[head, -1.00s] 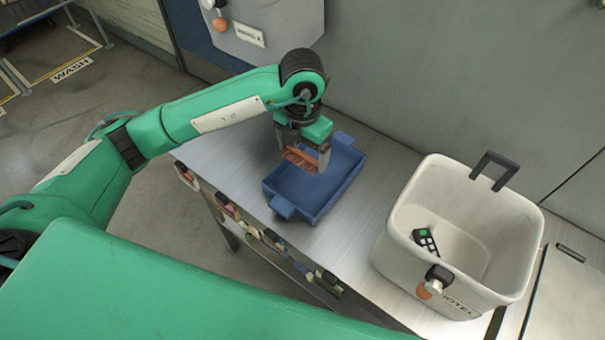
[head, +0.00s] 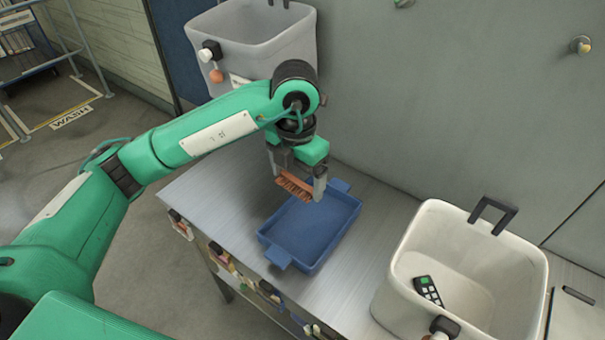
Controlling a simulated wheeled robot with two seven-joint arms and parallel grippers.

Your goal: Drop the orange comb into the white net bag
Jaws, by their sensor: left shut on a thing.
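The orange-brown comb (head: 292,186) is held above the blue tray (head: 268,250) in the head view. My left gripper (head: 300,183) is shut on it, with a grey finger at each end. No net texture shows clearly on either bag. One off-white bag (head: 400,292) stands open at the right end of the bench, apart from the gripper. My right gripper is out of view.
A black remote (head: 428,290) lies inside the off-white bag at right. The blue tray looks empty on the metal bench (head: 205,185). Small items hang along the bench's front edge. Round knobs (head: 580,45) stick out of the back wall.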

